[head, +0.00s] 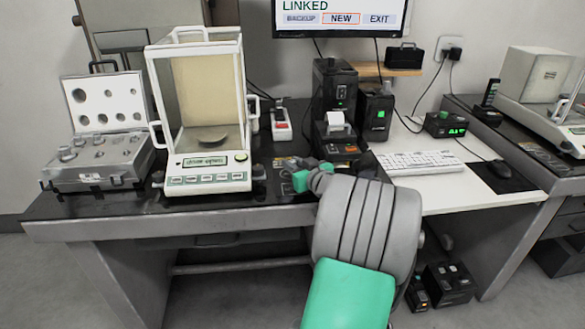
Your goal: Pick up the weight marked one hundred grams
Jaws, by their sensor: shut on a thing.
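An open grey weight case (125,172) stands on the left of the dark table. Several metal weights stand in it, the larger one (67,153) at its left front. Their markings are too small to read, so I cannot tell which is the one hundred gram weight. My gripper (284,165) is over the dark table, right of the balance and well away from the case. It is small and partly hidden behind my own wrist. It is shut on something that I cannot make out.
A glass-sided balance (208,175) with a round pan (210,138) stands between the case and my gripper. A printer (335,135), dark boxes, a keyboard (420,162) and a mouse (499,168) are to the right. A monitor (340,15) hangs behind.

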